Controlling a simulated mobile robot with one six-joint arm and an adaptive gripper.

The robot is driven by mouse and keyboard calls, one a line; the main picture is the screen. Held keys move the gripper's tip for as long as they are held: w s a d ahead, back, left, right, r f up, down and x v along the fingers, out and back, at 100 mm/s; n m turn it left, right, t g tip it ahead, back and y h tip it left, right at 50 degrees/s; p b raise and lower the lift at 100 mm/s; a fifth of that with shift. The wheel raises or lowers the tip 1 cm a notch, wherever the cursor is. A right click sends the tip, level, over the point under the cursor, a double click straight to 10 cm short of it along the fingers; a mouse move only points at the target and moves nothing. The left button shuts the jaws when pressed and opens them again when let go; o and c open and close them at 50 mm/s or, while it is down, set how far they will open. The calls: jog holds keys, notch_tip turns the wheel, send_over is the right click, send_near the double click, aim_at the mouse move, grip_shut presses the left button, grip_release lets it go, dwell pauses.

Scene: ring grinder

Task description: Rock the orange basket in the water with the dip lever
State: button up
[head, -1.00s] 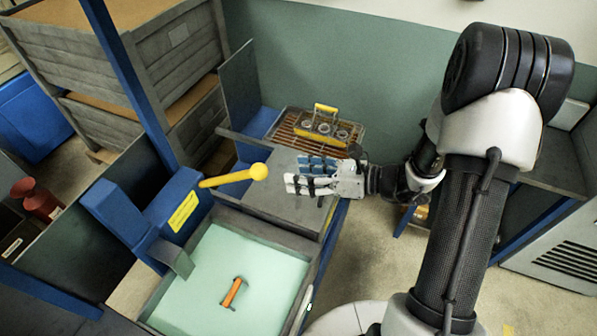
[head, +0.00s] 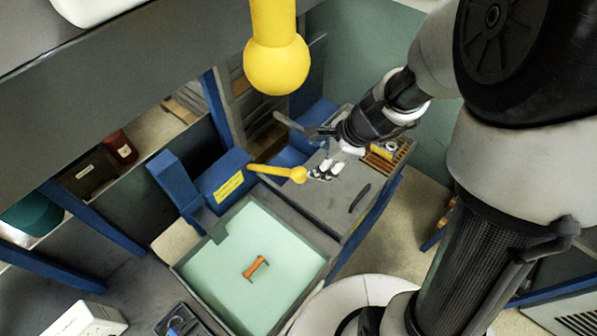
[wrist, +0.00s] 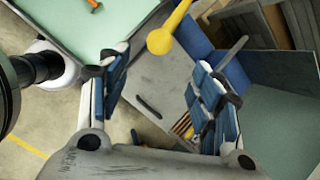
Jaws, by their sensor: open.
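The dip lever is a yellow rod with a ball end (head: 298,174), sticking out from a blue housing (head: 222,182) beside the water tank (head: 330,247). The small orange basket (head: 256,267) lies in the pale green water; a bit of it shows in the wrist view (wrist: 93,3). My gripper (head: 316,174) is just right of the ball in the head view, fingers towards it. In the wrist view my gripper (wrist: 162,60) is open and empty, and the lever ball (wrist: 160,41) shows between the finger directions, near the tips. Contact cannot be told.
A grey worktop (head: 345,190) lies under my gripper, with a dark bar (head: 359,198) on it. A slatted rack (head: 392,155) stands at its far end. A big yellow ball-ended rod (head: 276,65) hangs close to the head camera.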

aim_at(303, 172)
jog(key=b+x, duration=0.4)
jog(key=x, duration=1)
jog(key=shift+a+f+b, duration=0.1)
jog(key=shift+f+b, duration=0.15)
jog(key=shift+b, duration=0.15)
jog(key=shift+c, duration=0.5)
grip_shut()
